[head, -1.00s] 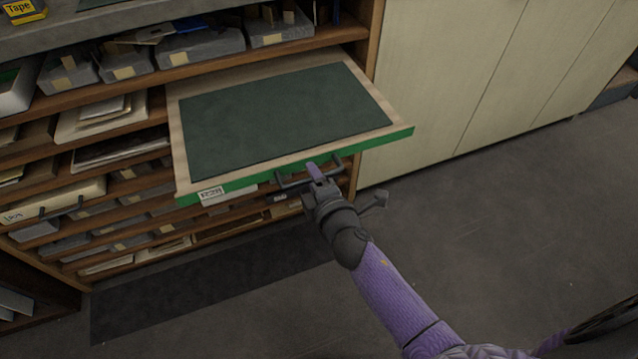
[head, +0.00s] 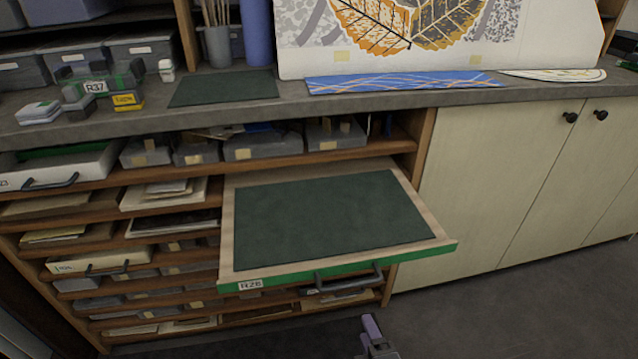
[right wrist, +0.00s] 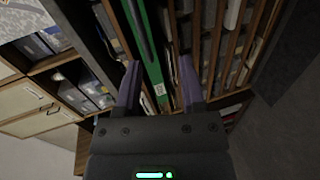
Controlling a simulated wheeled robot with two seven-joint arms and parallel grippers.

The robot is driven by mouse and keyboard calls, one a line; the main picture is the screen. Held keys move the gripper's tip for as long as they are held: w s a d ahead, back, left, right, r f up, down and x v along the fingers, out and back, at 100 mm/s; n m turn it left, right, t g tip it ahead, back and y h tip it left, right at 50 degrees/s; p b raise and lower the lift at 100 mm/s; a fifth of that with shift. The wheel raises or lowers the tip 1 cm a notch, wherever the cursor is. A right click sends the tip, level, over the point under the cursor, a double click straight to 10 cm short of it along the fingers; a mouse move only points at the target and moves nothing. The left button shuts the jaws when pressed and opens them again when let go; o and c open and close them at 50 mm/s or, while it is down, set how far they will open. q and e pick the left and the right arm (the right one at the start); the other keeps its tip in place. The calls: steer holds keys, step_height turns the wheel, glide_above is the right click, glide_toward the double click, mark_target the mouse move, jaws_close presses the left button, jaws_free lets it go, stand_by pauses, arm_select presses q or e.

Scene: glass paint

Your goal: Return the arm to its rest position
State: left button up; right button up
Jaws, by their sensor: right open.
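My right gripper (head: 372,335) shows at the bottom edge of the head view, below and apart from the handle (head: 348,277) of a pulled-out drawer. In the right wrist view its two purple fingers (right wrist: 159,85) are apart with nothing between them. The drawer (head: 445,246) has a green front with a label reading R28 and a dark green lining. It stands open and looks empty. Its green front also shows beyond the fingers in the right wrist view (right wrist: 146,50). My left gripper is not in view.
The shelf unit (head: 425,150) holds several trays and boxes. The counter (head: 215,112) above carries a dark green mat (head: 225,88), a blue patterned strip (head: 400,84) and a leaf-pattern panel (head: 440,30). Cream cabinet doors (head: 500,180) are at the right. Floor (head: 520,310) is free at lower right.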

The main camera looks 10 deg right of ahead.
steer(key=s+d+f+m+g+p, duration=0.15)
steer(key=s+f+m+g, duration=0.5)
steer(key=f, duration=0.65)
steer(key=s+d+f+m+g, duration=0.2)
steer(key=s+f+m+g, duration=0.1)
steer(key=s, duration=0.7)
steer(key=s+d+f+m+g+h+p, duration=0.1)
steer(key=s+d+f+m+g, duration=0.1)
steer(key=s, duration=0.8)
steer(key=s+d+f+m+g+p, duration=0.1)
steer(key=s+d+f+m+g, duration=0.1)
steer(key=s, duration=0.9)
step_height(320, 180, down, 3)
steer(key=shift+d+m+g, duration=0.2)
steer(key=shift+m+g, duration=0.65)
steer(key=shift+g, duration=0.2)
steer(key=shift+w, duration=0.1)
